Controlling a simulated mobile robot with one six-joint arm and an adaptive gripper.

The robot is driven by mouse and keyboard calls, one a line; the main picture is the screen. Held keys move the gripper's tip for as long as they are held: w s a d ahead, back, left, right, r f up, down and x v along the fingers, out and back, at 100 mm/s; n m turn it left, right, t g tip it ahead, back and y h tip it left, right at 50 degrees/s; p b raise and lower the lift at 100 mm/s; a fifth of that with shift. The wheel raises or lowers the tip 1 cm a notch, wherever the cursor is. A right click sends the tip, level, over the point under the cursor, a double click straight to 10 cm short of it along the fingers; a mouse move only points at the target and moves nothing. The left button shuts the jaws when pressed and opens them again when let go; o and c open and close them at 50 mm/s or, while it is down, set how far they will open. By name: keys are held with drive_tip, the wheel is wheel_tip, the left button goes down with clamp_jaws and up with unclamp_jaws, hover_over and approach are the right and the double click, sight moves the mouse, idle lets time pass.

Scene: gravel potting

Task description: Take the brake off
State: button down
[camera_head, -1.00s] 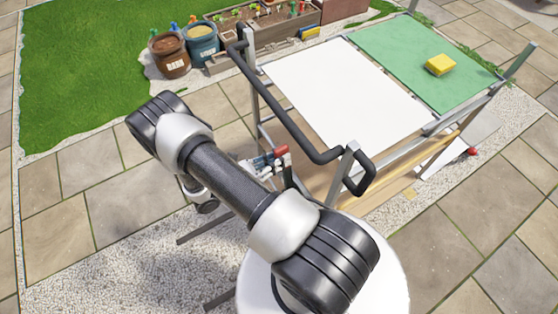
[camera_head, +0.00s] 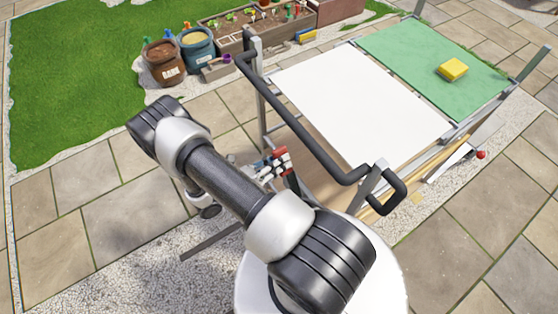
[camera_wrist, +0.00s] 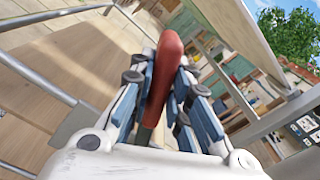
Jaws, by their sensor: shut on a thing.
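The brake lever has a red grip (camera_wrist: 166,65) that stands up between the fingers of my gripper (camera_wrist: 165,95) in the wrist view. The blue-padded fingers lie along both sides of the grip and are shut on it. In the head view my gripper (camera_head: 272,165) is small and partly behind my arm, at the near left leg of the cart (camera_head: 345,100). A red part of the lever (camera_head: 281,154) shows there. The lever's lower end and pivot are hidden.
The cart has a black push handle (camera_head: 310,135), a white top and a green mat (camera_head: 410,55) with a yellow sponge (camera_head: 452,69). A red knob (camera_head: 481,155) shows at its right side. Two bins (camera_head: 165,62) stand behind. Paving at left is open.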

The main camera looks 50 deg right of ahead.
drive_tip(key=shift+w+f, duration=0.1)
drive_tip(key=shift+f, duration=0.05)
drive_tip(key=c, duration=1.5)
unclamp_jaws()
drive_tip(key=v, duration=1.2)
